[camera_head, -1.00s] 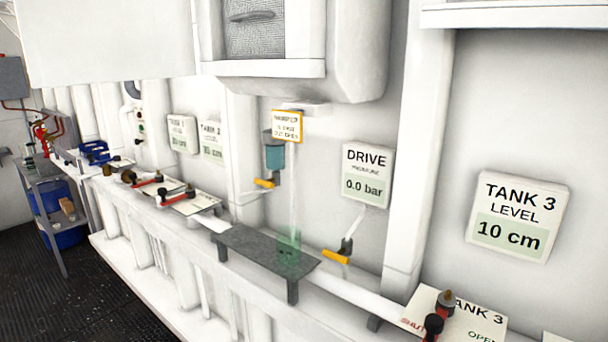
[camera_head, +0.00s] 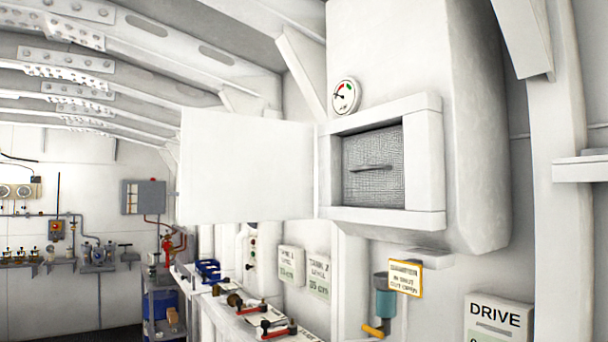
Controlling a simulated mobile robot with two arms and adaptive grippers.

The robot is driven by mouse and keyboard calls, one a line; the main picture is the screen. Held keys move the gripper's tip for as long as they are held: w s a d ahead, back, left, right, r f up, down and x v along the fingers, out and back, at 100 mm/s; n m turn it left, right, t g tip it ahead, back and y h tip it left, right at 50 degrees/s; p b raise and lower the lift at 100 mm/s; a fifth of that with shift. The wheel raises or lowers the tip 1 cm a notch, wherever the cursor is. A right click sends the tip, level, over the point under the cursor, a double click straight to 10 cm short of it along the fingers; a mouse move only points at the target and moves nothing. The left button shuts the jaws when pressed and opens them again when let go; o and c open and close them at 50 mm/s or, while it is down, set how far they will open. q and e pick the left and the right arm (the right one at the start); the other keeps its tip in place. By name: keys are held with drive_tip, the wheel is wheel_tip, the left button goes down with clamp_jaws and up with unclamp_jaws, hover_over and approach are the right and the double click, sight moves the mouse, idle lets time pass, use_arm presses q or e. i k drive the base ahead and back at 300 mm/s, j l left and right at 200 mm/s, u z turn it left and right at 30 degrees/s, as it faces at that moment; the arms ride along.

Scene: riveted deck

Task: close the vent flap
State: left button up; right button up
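The vent flap (camera_head: 247,168) is a plain white panel, swung wide open to the left of the vent opening. It hangs from the left side of the white vent frame (camera_head: 430,160). The opening shows a grey mesh screen (camera_head: 373,180) with a short dark bar across its middle. The frame sits on the front of a large white wall housing (camera_head: 480,130). Neither of my grippers is in view.
A round gauge (camera_head: 346,96) sits above the vent. Below are a teal cylinder (camera_head: 384,300) with a yellow handle, an orange-edged sign (camera_head: 405,278) and a bench with red-handled valves (camera_head: 262,308). A white ledge (camera_head: 580,169) juts out at right. The space before the flap looks clear.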

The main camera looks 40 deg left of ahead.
sight(234, 168)
drive_tip(key=j+z, duration=0.5)
drive_tip(key=j, duration=0.15)
drive_tip(key=j+z, duration=0.45)
drive_tip(key=j, duration=0.7)
drive_tip(key=k+j+z, duration=0.1)
drive_tip(key=j, duration=0.4)
drive_tip(key=k+j, duration=0.1)
drive_tip(key=j, duration=0.4)
drive_tip(key=k+j+z, duration=0.1)
drive_tip(key=j, duration=0.35)
drive_tip(key=k+j, duration=0.1)
drive_tip(key=j, duration=0.4)
drive_tip(key=z, duration=0.05)
